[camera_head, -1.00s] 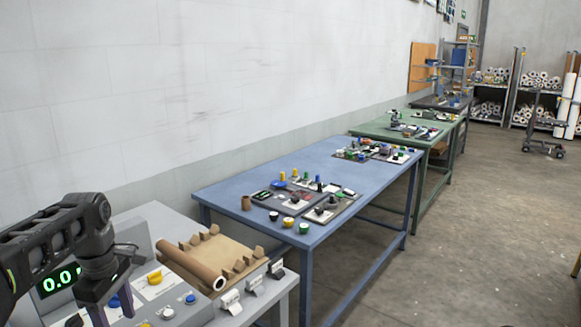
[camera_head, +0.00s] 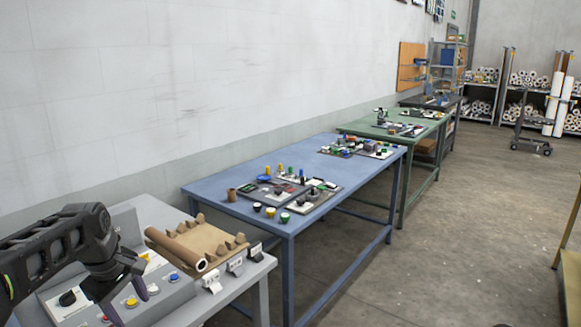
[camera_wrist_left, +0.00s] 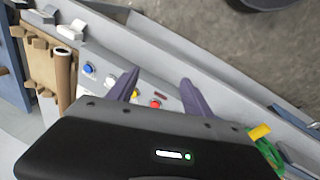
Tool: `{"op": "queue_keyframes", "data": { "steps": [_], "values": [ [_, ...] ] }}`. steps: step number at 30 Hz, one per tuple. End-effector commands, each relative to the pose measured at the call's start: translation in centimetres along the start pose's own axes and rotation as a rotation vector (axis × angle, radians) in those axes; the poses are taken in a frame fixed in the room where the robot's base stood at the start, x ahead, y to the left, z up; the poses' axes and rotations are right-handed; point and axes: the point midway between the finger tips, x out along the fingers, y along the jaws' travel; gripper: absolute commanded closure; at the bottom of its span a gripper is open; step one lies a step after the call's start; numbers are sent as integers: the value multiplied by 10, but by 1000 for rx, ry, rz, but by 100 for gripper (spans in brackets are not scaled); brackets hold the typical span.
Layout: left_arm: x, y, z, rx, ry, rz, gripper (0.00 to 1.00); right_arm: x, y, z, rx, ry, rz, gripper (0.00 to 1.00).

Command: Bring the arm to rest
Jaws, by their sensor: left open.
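My left arm comes in from the left in the head view, with the left gripper (camera_head: 128,300) above the grey control panel (camera_head: 180,297). The left wrist view shows the purple fingers of this gripper (camera_wrist_left: 160,80) spread apart with nothing held between them. Beyond and between the fingers are panel buttons, among them a blue button (camera_wrist_left: 89,68) and a red button (camera_wrist_left: 155,104). I cannot tell the exact height of the fingers above the panel. My right gripper is not in view.
A brown roll (camera_head: 176,248) lies on a tray beside the panel, near small white label stands (camera_head: 212,283). A blue table (camera_head: 225,205) with several small parts stands beyond, then a green table (camera_head: 372,130).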

Motion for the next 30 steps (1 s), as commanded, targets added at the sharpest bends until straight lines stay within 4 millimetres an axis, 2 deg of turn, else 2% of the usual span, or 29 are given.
{"op": "queue_keyframes", "data": {
  "steps": [4,8,11,14,15,17,18,20,21,24,27,30],
  "values": [
    [32,25,13,167,17,94,41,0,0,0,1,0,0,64],
    [79,45,40,348,25,175,41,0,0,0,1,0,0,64],
    [132,52,76,509,24,235,41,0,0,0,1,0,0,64],
    [195,42,129,673,14,286,41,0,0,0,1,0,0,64],
    [218,32,152,729,8,301,41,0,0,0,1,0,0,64],
    [249,13,186,804,-4,317,41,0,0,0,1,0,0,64],
    [267,-3,209,848,-16,321,41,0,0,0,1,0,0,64],
    [290,-32,242,902,-41,320,41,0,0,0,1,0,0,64],
    [302,-53,265,932,-61,316,41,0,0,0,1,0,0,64],
    [322,-109,316,977,-134,288,41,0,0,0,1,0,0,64],
    [330,-159,356,981,-225,246,41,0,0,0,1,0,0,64],
    [331,-196,384,982,-312,205,41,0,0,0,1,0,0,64]
  ]
}}
